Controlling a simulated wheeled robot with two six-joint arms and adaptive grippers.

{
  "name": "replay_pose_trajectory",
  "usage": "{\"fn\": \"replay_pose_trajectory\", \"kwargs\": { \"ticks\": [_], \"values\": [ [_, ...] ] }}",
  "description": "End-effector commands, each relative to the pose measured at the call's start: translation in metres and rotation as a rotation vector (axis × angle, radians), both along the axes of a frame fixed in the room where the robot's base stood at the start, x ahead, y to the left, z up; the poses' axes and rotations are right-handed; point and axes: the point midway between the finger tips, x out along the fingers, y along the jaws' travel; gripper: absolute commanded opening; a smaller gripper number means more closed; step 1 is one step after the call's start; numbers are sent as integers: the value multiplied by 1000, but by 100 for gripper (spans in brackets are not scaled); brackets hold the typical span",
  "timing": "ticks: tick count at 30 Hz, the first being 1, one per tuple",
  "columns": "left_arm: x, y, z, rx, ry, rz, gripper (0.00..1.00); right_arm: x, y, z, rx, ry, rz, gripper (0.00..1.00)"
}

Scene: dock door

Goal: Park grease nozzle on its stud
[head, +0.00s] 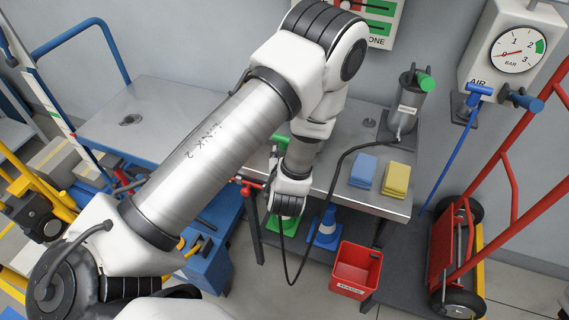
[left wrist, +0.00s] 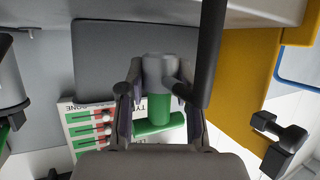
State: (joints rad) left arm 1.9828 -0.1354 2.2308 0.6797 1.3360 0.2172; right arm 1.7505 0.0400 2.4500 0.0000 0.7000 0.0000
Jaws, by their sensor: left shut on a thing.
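My left gripper (head: 276,168) is near the front edge of the steel bench (head: 335,172), partly hidden by my own wrist. In the left wrist view its two fingers (left wrist: 155,90) are shut on the grease nozzle, which has a grey collar (left wrist: 159,71) and a green T-shaped part (left wrist: 158,118). A bit of green also shows above the gripper in the head view (head: 281,142). A black hose (head: 342,160) runs from the grease pump (head: 407,108) and loops down below the gripper. A small grey stud (head: 369,122) stands on the bench top. My right gripper is out of view.
Blue cloths (head: 363,170) and yellow cloths (head: 396,178) lie on the bench. A red bin (head: 356,270) and a blue cone (head: 327,228) are below. A red hand truck (head: 452,235) stands right, under the air gauge (head: 513,50). A blue cart (head: 205,245) is left.

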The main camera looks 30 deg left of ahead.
Motion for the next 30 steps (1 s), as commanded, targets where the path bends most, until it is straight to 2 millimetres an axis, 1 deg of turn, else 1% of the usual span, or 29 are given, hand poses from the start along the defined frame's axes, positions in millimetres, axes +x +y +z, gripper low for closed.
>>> {"fn": "replay_pose_trajectory", "kwargs": {
  "ticks": [1,2,5,9,10,17,21,22,23,24,30],
  "values": [
    [9,6,-2,-3,-4,4,0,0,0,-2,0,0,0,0],
    [13,8,-2,-2,-1,2,0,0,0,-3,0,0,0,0],
    [19,11,-8,1,1,-1,0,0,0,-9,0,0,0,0],
    [19,11,-36,2,3,-2,0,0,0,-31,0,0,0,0],
    [18,11,-40,2,3,-2,0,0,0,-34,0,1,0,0],
    [18,11,-37,1,2,-2,0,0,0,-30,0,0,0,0],
    [18,11,-41,1,2,-2,0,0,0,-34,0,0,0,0],
    [18,11,-40,1,2,-2,44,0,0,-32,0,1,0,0],
    [18,11,-40,1,2,-2,54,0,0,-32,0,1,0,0],
    [18,11,-40,1,2,-2,58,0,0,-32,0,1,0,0],
    [18,11,-40,1,2,-2,58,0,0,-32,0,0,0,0]
  ]
}}
